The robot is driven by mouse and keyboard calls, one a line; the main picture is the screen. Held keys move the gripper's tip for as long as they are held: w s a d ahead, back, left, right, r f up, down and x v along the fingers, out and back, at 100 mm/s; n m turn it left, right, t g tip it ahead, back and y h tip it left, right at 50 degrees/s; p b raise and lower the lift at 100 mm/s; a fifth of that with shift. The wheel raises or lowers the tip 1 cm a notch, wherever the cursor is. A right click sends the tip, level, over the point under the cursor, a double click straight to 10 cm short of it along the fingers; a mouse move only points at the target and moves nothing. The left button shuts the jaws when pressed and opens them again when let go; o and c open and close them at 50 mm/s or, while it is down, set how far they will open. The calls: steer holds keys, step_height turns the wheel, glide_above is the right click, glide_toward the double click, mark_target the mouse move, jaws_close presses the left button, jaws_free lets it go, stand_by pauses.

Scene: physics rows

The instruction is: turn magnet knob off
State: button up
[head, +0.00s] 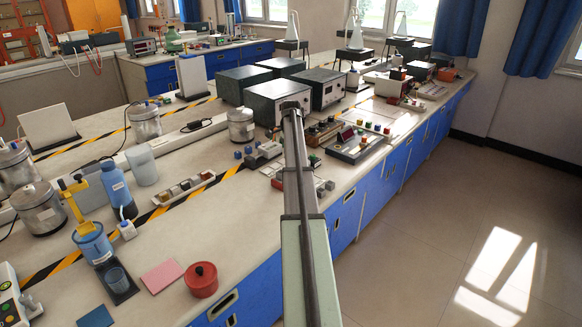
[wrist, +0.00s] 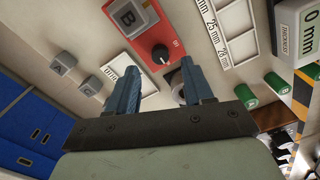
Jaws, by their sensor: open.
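A red-orange box (wrist: 178,22) lies ahead of my fingers in the wrist view. It carries a black round knob (wrist: 160,53) with a small white mark, and a grey block marked B (wrist: 131,17). Small lettering beside the knob is too small to read. My gripper (wrist: 160,68) is open, with its two blue fingers apart and nothing held. The knob shows between and just beyond the fingertips; I cannot tell whether they touch the box. In the head view my arm runs up the picture and its end is not clear; I cannot pick out the knob there.
Grey cubes A (wrist: 63,63) and C (wrist: 91,84) stand left of the box. White strips with millimetre labels (wrist: 211,30), green cylinders (wrist: 274,83) and a grey thickness block (wrist: 303,25) lie to the right. A red lidded pot (head: 201,280) stands on the near bench.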

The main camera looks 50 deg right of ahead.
steer(key=shift+f, duration=2.15)
steer(key=shift+c, duration=0.2)
jaws_close()
